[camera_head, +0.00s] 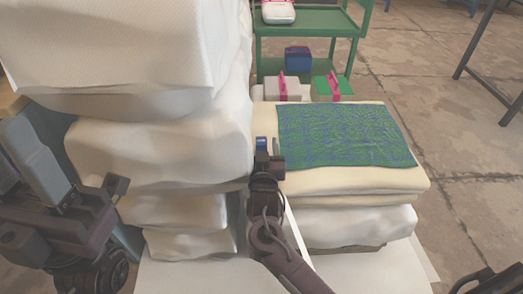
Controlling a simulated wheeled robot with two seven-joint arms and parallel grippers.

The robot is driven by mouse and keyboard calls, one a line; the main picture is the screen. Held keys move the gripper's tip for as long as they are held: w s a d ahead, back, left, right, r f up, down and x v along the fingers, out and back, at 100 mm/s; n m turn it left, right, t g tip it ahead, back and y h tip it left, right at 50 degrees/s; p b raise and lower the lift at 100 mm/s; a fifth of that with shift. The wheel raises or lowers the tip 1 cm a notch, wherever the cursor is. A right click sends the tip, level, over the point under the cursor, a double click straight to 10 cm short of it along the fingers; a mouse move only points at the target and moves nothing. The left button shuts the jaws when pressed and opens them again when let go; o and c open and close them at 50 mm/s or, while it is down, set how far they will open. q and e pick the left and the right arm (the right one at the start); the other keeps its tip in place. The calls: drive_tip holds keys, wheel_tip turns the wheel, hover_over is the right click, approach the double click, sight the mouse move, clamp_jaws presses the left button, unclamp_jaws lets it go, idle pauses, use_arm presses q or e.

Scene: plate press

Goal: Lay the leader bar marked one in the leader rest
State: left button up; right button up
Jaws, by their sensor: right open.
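My right gripper (264,158) reaches up from the bottom centre, open, beside the left edge of the folded cloth pile. A small blue piece (262,143) shows at its tip; I cannot tell whether it is part of the gripper. My left arm is at the left edge, and its gripper (116,186) is dark and close to the white stack; its jaws are not clear. I cannot make out a leader bar marked one or a leader rest. A narrow white strip (298,240) runs beside my right arm.
A tall stack of white bundles (160,150) fills the left centre. A green-blue patterned cloth (345,136) lies on a cream pile (400,180) at right. Open floor (440,110) lies to the right.

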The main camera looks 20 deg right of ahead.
drive_tip(key=shift+c, duration=0.4)
drive_tip(key=c, duration=0.9)
clamp_jaws()
drive_tip(key=shift+r, duration=0.15)
